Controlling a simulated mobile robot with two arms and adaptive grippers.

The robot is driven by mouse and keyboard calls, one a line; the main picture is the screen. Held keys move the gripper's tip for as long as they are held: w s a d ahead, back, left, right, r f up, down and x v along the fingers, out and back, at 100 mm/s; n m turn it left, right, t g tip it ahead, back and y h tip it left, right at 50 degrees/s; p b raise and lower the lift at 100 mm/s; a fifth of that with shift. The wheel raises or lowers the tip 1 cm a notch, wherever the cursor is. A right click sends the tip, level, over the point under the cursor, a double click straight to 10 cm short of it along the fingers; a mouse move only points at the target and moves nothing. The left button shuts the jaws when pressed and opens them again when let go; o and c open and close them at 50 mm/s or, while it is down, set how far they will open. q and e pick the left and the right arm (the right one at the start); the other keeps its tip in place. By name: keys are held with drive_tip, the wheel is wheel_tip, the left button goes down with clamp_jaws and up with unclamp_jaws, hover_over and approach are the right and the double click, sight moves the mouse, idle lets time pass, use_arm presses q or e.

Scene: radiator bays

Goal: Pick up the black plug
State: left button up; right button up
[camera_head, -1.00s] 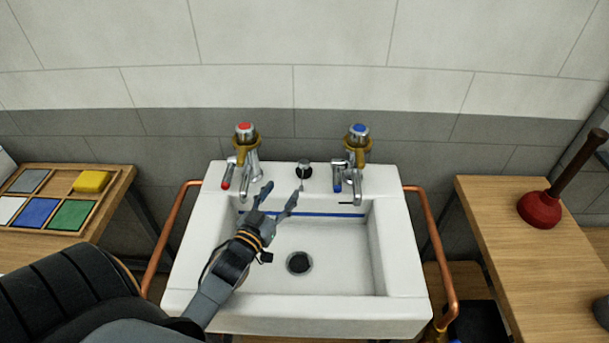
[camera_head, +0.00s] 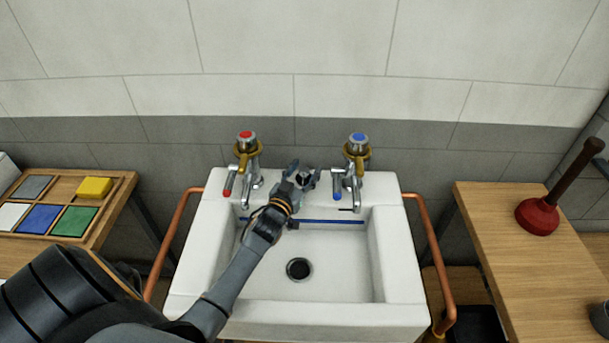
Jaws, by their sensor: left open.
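The black plug (camera_head: 304,176) stands on the back ledge of the white sink (camera_head: 210,260), between the two taps. It is partly hidden by my left gripper (camera_head: 304,171). That gripper reaches in from the lower left with its fingers open, one on each side of the plug. I cannot tell whether the fingers touch it. The dark drain hole (camera_head: 299,269) in the basin floor is clear. My right gripper is not in view.
The red-marked tap (camera_head: 246,160) is close left of the gripper, the blue-marked tap (camera_head: 356,158) close right. Copper pipes (camera_head: 430,240) flank the sink. A left bench holds a tray of coloured pads (camera_head: 40,218). A plunger (camera_head: 540,213) stands on the right bench (camera_head: 490,230).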

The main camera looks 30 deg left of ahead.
use_arm(q)
drive_tip(key=shift+w, duration=0.1)
clamp_jaws()
drive_tip(key=shift+r, duration=0.1)
